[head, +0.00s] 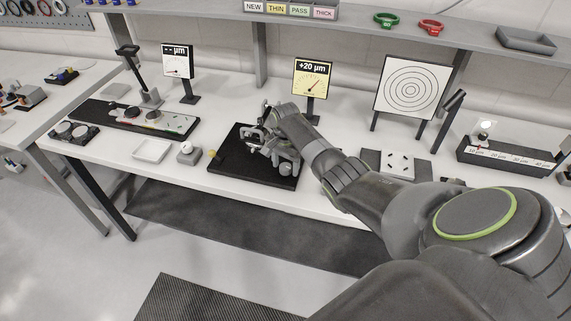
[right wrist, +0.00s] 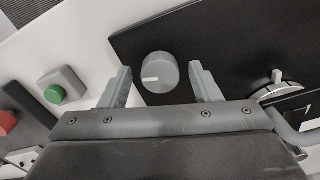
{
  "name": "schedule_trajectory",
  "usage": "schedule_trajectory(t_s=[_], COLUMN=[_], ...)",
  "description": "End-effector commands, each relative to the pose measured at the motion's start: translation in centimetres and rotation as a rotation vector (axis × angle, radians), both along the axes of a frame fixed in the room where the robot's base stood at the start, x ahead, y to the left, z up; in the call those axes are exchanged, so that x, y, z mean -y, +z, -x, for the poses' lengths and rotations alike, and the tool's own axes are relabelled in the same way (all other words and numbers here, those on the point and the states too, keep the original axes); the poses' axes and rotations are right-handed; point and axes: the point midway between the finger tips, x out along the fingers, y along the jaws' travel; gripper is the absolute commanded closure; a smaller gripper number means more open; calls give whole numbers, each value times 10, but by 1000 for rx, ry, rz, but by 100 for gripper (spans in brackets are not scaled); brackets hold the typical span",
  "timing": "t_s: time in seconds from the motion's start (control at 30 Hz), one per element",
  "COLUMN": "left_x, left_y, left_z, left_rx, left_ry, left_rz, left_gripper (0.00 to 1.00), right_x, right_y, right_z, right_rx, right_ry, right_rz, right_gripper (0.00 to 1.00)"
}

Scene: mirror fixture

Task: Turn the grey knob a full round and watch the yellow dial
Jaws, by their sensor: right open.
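The grey knob (right wrist: 158,72) has a white mark on its face, pointing left in the right wrist view. It stands near the edge of the black plate (right wrist: 225,30); the head view shows it (head: 286,169) partly under my gripper. My right gripper (right wrist: 160,67) is open, one finger on each side of the knob, with a visible gap at both sides. It also shows in the head view (head: 280,156). The yellow dial (head: 313,85) stands behind the plate, reading +20 µm, its needle to the upper right. My left gripper is out of view.
A silver part (right wrist: 277,90) sits on the plate beside the knob. A box with a green button (right wrist: 55,93) and a red button (right wrist: 6,122) lie to the left in the wrist view. A target board (head: 410,88) and a white dial (head: 178,62) stand further back.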

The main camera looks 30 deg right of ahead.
Motion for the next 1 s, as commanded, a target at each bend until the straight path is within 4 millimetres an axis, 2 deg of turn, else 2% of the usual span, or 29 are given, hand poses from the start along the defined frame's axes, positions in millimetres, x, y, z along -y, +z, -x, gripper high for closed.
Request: schedule_trajectory(t_s=[0.17, 0.5, 0.77, 1.0], left_x=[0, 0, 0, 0], left_y=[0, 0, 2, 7], left_z=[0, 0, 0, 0], left_rx=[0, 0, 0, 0], left_ry=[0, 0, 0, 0], left_rz=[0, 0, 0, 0], left_gripper=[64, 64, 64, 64], right_x=[0, 0, 0, 0], right_y=[0, 0, 1, 2], right_z=[0, 0, 0, 0], right_rx=[0, 0, -1, -2], right_ry=[0, 0, 23, 139], right_rz=[0, 0, 0, 0], right_gripper=[43, 87, 87, 87])
